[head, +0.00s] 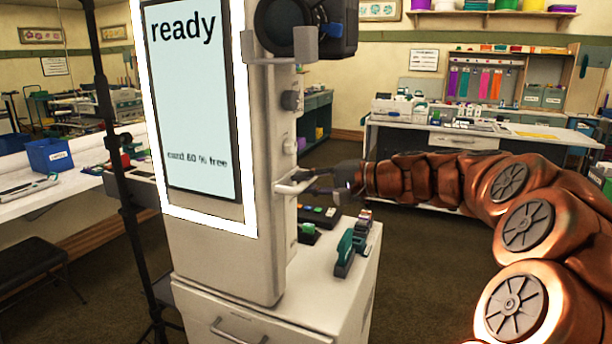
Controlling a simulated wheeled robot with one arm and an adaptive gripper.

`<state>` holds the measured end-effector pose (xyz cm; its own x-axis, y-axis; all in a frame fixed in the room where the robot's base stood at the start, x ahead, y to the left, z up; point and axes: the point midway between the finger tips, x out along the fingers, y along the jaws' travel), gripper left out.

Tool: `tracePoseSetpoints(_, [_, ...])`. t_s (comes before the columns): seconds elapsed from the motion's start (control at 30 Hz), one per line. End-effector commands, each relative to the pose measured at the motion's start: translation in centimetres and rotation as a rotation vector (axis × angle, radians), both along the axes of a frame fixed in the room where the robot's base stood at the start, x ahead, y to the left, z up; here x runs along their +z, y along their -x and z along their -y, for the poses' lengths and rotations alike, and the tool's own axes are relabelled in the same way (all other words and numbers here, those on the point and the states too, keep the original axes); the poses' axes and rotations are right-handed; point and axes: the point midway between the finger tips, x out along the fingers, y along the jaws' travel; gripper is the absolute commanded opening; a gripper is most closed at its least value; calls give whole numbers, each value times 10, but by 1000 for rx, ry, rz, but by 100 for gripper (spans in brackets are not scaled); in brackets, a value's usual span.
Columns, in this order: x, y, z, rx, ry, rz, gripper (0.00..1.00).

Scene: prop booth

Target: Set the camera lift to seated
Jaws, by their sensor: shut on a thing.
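A tall pale booth (222,259) stands at the centre left. A dark camera (337,28) sits high on the booth's right side, in a grey bracket (305,46). Below it on the same side are a grey knob (291,100), a paler knob (290,146) and a pale handle (288,187) that sticks out. My gripper (308,183) reaches in from the right and is shut on this handle. Its fingertips partly cover the handle. I see no lift position marking.
The booth stands on a white cabinet (237,322). A green stapler-like tool (345,252) and other small items lie on its top, below my gripper. A black stand pole (107,110) rises at the left. A white worktable (385,128) stands behind my arm.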

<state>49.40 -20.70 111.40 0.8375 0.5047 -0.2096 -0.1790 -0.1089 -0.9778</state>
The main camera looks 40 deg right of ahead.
Motion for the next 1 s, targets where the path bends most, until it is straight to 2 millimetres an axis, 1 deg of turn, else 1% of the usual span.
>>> tracePoseSetpoints(0.03, [-17,0,-2,4,-3,-1,0])
tracePoseSetpoints(0.1, [-30,0,-1,3,-2,-1,0])
tracePoseSetpoints(0.3, [-65,0,-1,3,0,0,0])
tracePoseSetpoints(0.4, [-77,0,0,1,0,1,0])
tracePoseSetpoints(0.57, [-86,0,0,0,3,1,0])
tracePoseSetpoints(0.87, [-84,0,1,-3,2,1,0])
tracePoseSetpoints(0.9, [-84,0,1,-3,2,2,18])
tracePoseSetpoints(1.0, [-84,0,1,-2,2,2,28])
